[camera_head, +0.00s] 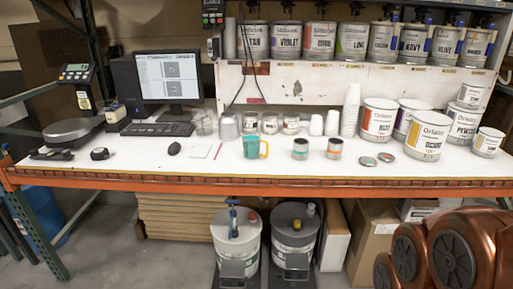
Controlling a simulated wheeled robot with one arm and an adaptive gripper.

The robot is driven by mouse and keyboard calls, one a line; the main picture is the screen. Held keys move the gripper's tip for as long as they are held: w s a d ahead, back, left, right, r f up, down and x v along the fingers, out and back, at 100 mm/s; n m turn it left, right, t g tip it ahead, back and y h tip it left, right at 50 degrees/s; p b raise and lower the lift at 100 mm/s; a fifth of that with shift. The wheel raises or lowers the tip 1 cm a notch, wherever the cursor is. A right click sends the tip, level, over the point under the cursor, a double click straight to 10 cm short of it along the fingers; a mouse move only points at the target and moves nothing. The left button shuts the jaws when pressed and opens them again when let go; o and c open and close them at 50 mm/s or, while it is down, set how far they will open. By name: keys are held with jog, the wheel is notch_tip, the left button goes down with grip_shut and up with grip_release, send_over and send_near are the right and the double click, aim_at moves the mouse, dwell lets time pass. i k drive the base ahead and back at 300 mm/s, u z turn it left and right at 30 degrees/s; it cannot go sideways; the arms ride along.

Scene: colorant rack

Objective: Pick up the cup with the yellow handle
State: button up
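A teal cup (251,147) with a yellow handle (264,149) stands upright on the white workbench (215,172), near the middle and close to the front edge. The handle points to the right. Nothing touches the cup that I can see. My gripper is not in view. A copper-coloured part with dark round caps fills the lower right corner; it appears to be part of my arm.
Two small cans (300,149) stand right of the cup, with two lids (368,161) farther right. Clear beakers (229,126) and paper cups (350,110) stand behind. A black mouse (174,149) lies to the left. Large buckets (428,136) fill the right end.

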aim_at(255, 147)
jog(key=u, duration=0.7)
jog(key=k, duration=1.05)
jog(key=u, duration=1.65)
jog(key=i, duration=1.75)
jog(key=z, duration=0.6)
jog(key=i, duration=1.05)
jog(key=z, duration=1.9)
jog(key=i, duration=1.1)
jog(key=z, duration=0.3)
